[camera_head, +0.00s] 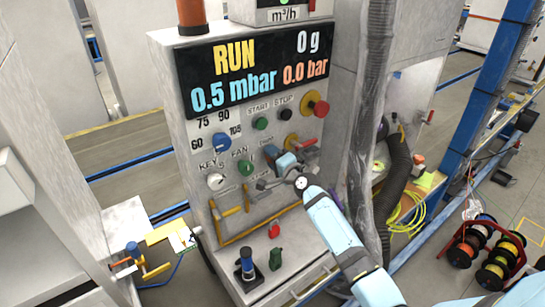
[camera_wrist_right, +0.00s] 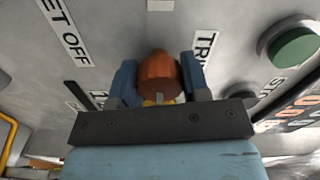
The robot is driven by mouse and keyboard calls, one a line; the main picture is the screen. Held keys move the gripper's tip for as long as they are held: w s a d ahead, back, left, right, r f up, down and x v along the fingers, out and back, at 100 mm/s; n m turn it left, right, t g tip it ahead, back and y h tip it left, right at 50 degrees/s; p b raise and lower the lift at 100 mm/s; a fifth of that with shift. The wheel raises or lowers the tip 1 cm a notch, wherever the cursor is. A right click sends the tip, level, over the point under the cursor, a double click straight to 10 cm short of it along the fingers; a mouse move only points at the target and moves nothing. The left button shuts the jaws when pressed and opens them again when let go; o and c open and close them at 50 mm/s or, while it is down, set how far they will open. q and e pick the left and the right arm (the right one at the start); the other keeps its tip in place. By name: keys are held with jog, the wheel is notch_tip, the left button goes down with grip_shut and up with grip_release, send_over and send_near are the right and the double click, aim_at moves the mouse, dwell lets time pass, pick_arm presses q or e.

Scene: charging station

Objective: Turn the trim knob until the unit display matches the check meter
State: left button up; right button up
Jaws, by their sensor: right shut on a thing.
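The trim knob, an orange-brown knob (camera_wrist_right: 159,72), sits between my right gripper's blue fingers in the right wrist view. A partly covered label starting "TR" is beside it. My right gripper (camera_head: 286,161) is shut on this knob at the panel's lower middle in the head view, where gripper and arm mostly hide it. The unit display (camera_head: 254,68) reads RUN, 0 g, 0.5 mbar and 0.0 bar. A meter marked m³/h (camera_head: 285,14) stands on top of the unit; its reading is cut off by the picture's edge. My left gripper is not in view.
Near the gripper are a green FAN knob (camera_head: 245,167), a white KEY knob (camera_head: 216,181), a blue dial knob (camera_head: 222,142) and a red stop button (camera_head: 320,107). Yellow handles (camera_head: 230,210) stick out below left. A thick hose (camera_head: 394,185) hangs at right.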

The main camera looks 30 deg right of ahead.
dwell(0.3)
jog(key=o, duration=0.9)
jog(key=shift+s, duration=0.1)
jog(key=s+d+b, duration=0.1)
jog(key=s+d, duration=0.1)
jog(key=s, duration=1.1)
jog(key=shift+s, duration=0.25)
jog(key=shift+a, duration=0.1)
